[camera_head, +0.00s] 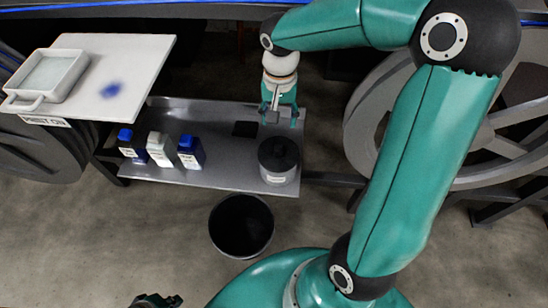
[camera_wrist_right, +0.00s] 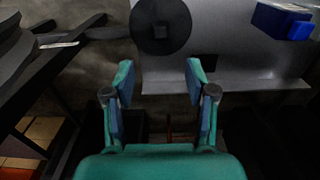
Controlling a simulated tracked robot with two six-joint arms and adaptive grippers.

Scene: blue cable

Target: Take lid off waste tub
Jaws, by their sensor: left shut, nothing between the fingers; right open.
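The waste tub (camera_head: 275,179) is a dark cylinder with a pale label, standing at the right end of the grey shelf in the head view. Its round black lid (camera_head: 279,152) with a small knob sits on top. In the right wrist view the lid (camera_wrist_right: 175,45) shows as a black disc with a square knob, beyond the fingertips. My right gripper (camera_head: 280,112) is open and empty, behind the tub and apart from the lid; its spread fingers also show in the wrist view (camera_wrist_right: 160,75). My left gripper (camera_head: 156,300) is shut and empty at the bottom edge, partly cut off.
Several bottles with blue and white caps (camera_head: 161,149) stand on the grey shelf (camera_head: 225,120), left of the tub. An open black bin (camera_head: 241,226) stands on the floor in front. A white board (camera_head: 140,62) with a tray (camera_head: 48,75) is at upper left. Large grey reels flank the shelf.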

